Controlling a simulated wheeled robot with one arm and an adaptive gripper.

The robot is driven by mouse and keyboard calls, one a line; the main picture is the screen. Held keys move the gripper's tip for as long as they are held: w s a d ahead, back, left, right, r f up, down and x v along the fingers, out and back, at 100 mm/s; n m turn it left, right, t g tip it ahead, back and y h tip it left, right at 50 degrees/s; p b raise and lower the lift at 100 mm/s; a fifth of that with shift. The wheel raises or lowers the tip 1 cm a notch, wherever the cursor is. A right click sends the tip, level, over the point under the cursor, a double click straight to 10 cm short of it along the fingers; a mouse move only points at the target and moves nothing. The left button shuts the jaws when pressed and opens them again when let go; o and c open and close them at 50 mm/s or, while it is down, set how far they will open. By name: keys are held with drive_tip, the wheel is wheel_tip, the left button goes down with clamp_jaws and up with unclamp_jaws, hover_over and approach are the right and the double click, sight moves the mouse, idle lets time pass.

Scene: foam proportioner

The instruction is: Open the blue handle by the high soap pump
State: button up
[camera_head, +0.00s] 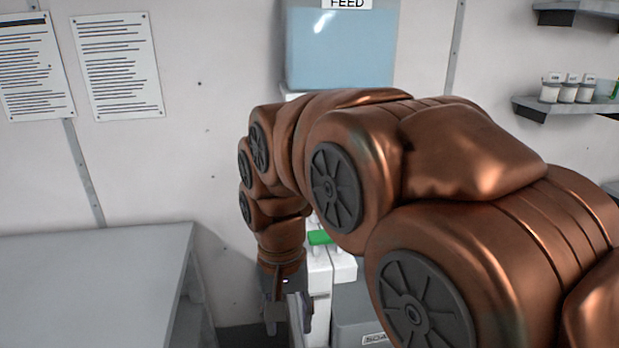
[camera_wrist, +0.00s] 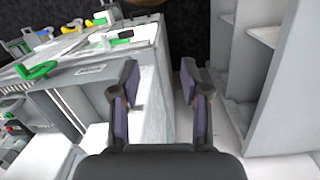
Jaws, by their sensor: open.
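My gripper (camera_wrist: 158,85) is open and empty in the wrist view, with its two dark fingers apart. In the head view my gripper (camera_head: 290,315) hangs low, pointing down, beside white parts of the machine. In the wrist view the machine (camera_wrist: 85,65) lies to the left of the fingers. It carries a large green handle (camera_wrist: 38,70) on its near left and small yellow and blue parts (camera_wrist: 42,36) farther back. Whether the blue bit is the task's handle I cannot tell. The soap pump is not clearly made out. A green part (camera_head: 319,237) shows in the head view.
A grey table (camera_head: 90,265) stands at the left. A tank of pale blue liquid labelled FEED (camera_head: 340,50) is on the back wall. A grey box with a partly hidden label (camera_head: 375,339) sits low. A grey shelf unit (camera_wrist: 275,85) stands right of my gripper.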

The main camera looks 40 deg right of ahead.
drive_tip(key=w+d+r+m+p, duration=0.2)
drive_tip(key=w+d+r+m, duration=0.3)
drive_tip(key=w+d, duration=0.1)
drive_tip(key=w+d+r+m+p, duration=0.2)
drive_tip(key=w+d+r+m, duration=0.3)
drive_tip(key=w+d+r, duration=0.1)
drive_tip(key=w+d+r+m+t+p, duration=0.1)
drive_tip(key=w+d+r+m+p, duration=0.2)
drive_tip(key=w+d+r+m, duration=0.3)
drive_tip(key=shift+w+d, duration=0.65)
drive_tip(key=shift+d, duration=0.05)
drive_tip(key=shift+f+p, duration=1.5)
drive_tip(key=shift+f, duration=2.35)
clamp_jaws()
